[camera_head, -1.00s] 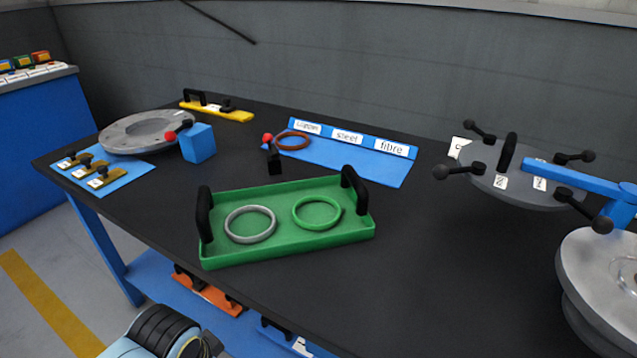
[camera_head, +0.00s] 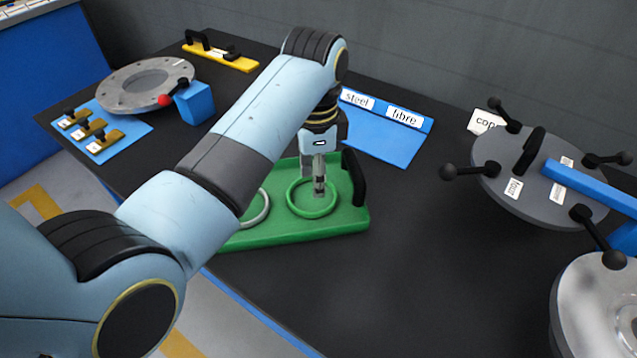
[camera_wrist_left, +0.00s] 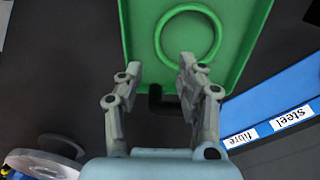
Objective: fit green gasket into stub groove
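The green gasket (camera_head: 313,214), a thin ring, lies on the green tray (camera_head: 290,239) at its right side. My left gripper (camera_head: 319,190) points down over the ring in the head view. In the left wrist view the gripper (camera_wrist_left: 156,70) has its two fingers apart with nothing between them, near the gasket (camera_wrist_left: 219,36). Whether the fingers touch the ring cannot be told. A round grey metal part (camera_head: 578,300), possibly the stub, stands at the lower right, cut off by the frame; no groove can be made out. My right gripper is not in view.
A grey ring (camera_head: 262,208) lies on the tray, partly behind my arm. The tray's black handle (camera_head: 354,178) stands close right of the gripper. A blue labelled board (camera_head: 385,140) lies behind. A knobbed grey disc (camera_head: 500,165) is at the right. The black tabletop right of the tray is clear.

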